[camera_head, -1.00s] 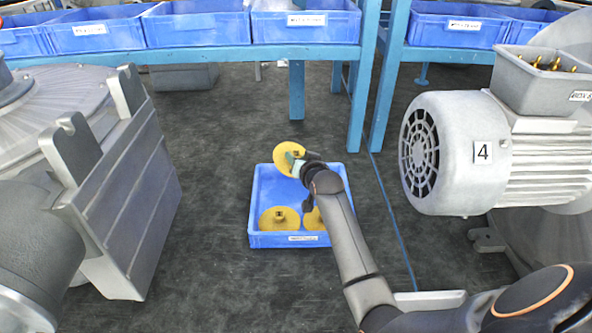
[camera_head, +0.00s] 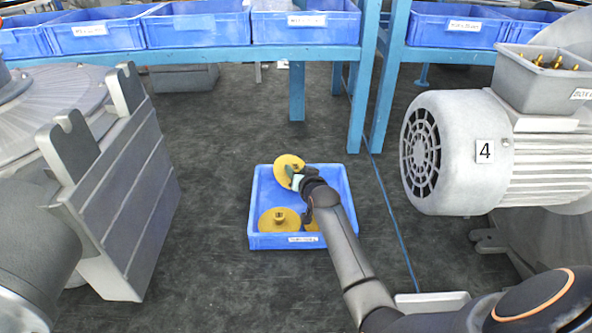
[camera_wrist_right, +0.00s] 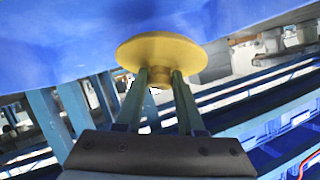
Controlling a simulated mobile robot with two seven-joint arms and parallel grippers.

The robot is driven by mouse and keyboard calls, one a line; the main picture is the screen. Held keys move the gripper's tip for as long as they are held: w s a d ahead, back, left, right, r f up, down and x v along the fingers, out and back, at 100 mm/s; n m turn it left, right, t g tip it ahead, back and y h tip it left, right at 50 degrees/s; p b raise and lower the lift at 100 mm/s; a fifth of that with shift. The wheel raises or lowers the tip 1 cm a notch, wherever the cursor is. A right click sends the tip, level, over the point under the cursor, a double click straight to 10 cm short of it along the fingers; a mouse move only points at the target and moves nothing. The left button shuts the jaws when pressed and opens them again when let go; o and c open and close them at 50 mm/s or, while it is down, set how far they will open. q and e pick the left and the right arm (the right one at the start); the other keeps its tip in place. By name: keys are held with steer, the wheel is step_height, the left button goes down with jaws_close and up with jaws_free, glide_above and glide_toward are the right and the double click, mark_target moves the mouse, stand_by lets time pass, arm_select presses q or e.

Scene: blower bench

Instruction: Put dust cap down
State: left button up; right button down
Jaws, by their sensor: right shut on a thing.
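My right gripper (camera_head: 299,180) is shut on a yellow round dust cap (camera_head: 289,169) at the far part of the blue floor bin (camera_head: 268,242). In the right wrist view the two fingers (camera_wrist_right: 160,82) grip the stem under the cap's disc (camera_wrist_right: 162,52), with blue behind it. Whether the cap touches the bin floor cannot be told. A second yellow cap (camera_head: 279,221) lies in the bin's near left. Another yellow cap (camera_head: 313,227) beside it is mostly hidden by my right arm. My left gripper does not show.
A grey motor marked 4 (camera_head: 460,150) stands at the right. A large grey machine with a slotted plate (camera_head: 125,190) stands at the left. A blue rack (camera_head: 297,90) with several blue bins (camera_head: 197,25) is behind. The dark floor around the floor bin is clear.

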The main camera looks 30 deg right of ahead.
steer(key=shift+f, duration=0.2)
steer(key=c, duration=0.5)
jaws_free()
steer(key=shift+r, duration=0.6)
steer(key=p+v, duration=0.2)
steer(key=v, duration=1)
steer(key=shift+r, duration=0.1)
